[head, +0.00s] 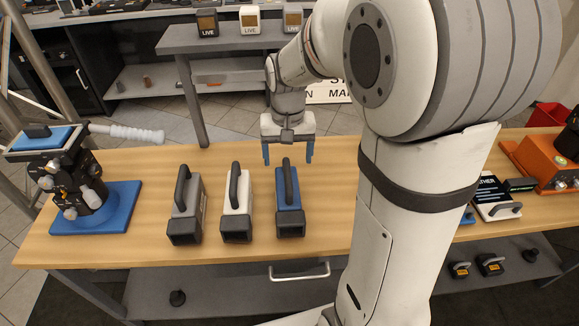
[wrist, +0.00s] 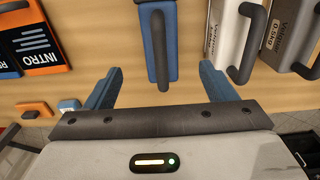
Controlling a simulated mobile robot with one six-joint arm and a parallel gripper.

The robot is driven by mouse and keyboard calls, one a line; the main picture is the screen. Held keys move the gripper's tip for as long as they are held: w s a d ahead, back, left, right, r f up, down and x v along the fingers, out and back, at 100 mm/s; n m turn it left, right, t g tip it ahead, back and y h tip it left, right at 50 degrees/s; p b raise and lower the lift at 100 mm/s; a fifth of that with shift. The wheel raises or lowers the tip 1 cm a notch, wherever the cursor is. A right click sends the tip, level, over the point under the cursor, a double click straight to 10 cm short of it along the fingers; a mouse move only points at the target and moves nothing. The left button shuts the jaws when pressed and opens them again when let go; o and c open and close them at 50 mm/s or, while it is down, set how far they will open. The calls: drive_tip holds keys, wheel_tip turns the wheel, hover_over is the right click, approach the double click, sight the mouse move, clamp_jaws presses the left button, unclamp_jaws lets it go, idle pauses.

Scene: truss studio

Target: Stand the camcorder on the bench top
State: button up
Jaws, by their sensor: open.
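Three camcorder-like bodies with dark top handles stand upright in a row on the wooden bench top (head: 130,235): a grey one (head: 184,228), a white one (head: 237,229) and a blue one (head: 290,222). Which one the task means cannot be told. My gripper (head: 288,156) is open and empty, at the far end of the blue one. In the wrist view the blue body (wrist: 149,20) with its dark handle lies between and ahead of my two blue fingers (wrist: 160,75), apart from both. The white body (wrist: 222,35) and grey body (wrist: 285,40) are to its right there.
A camera head with a white grip on a blue base (head: 122,205) stands at the bench's left. At the right are a weather card (head: 492,197) and an orange case (head: 540,160), partly behind my arm. A grey shelf (head: 225,35) with LIVE cubes stands behind.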

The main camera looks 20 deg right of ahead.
drive_tip(key=shift+s+r, duration=0.25)
drive_tip(key=shift+r, duration=0.15)
drive_tip(key=s+r+n+t, duration=0.2)
drive_tip(key=s+r, duration=0.1)
drive_tip(key=s, duration=1.2)
drive_tip(key=shift+d+r+t, duration=0.15)
drive_tip(key=shift+t, duration=0.25)
drive_tip(key=shift+c, duration=0.4)
